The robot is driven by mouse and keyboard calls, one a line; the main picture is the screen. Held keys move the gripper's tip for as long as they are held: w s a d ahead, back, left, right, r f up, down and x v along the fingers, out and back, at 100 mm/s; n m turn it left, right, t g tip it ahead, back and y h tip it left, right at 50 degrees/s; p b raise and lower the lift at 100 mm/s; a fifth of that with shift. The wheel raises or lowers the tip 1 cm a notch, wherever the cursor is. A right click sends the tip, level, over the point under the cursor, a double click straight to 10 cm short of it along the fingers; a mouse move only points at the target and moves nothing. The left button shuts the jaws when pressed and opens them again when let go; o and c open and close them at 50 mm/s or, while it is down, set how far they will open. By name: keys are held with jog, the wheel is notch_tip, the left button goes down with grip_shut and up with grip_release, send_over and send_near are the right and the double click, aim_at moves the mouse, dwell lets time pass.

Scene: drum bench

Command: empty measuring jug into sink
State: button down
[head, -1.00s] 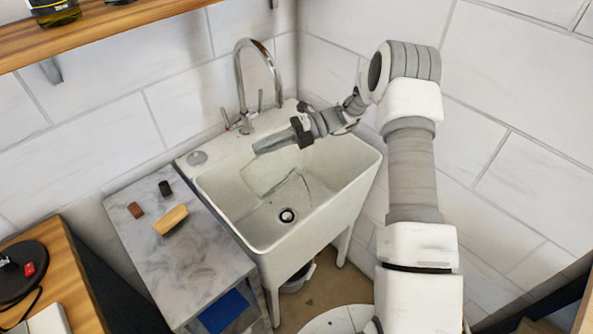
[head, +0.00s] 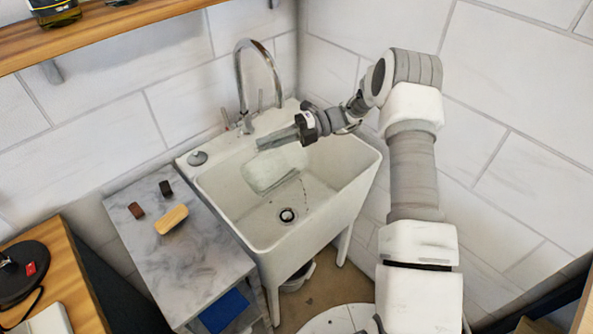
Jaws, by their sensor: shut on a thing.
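The measuring jug (head: 272,170) is a pale, see-through vessel. It hangs tipped inside the basin of the white sink (head: 236,219), above the bowl's floor. My gripper (head: 268,143) reaches in from the right over the back of the sink and is shut on the jug; the exact grip on the jug is hard to see. A thin broken line of drops (head: 304,187) falls from the jug's right end toward the basin floor. The dark round drain (head: 287,215) lies in the middle of the floor, below and right of the jug.
A chrome tap (head: 241,85) arches behind my gripper. A grey marble side table (head: 201,245) on the left holds a wooden-backed brush (head: 171,219) and two small dark blocks. A wooden shelf (head: 100,31) crosses the upper left. Tiled walls close in behind and right.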

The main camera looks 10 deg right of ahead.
jog(key=shift+w+d+r+g+y, duration=0.3)
jog(key=shift+w+d+r+y, duration=0.1)
jog(key=shift+w+d+y, duration=0.3)
jog(key=shift+w+d+r+m+y, duration=0.2)
jog(key=shift+d+m+y, duration=0.1)
jog(key=shift+d, duration=0.3)
jog(key=w+d+m+y+b, duration=0.2)
jog(key=w+d+y+b, duration=0.2)
jog(key=d+b, duration=0.2)
jog(key=shift+w+d+r+m+y+b, duration=0.2)
jog(key=shift+w+r+m+y+b, duration=0.1)
jog(key=shift+m+b, duration=0.1)
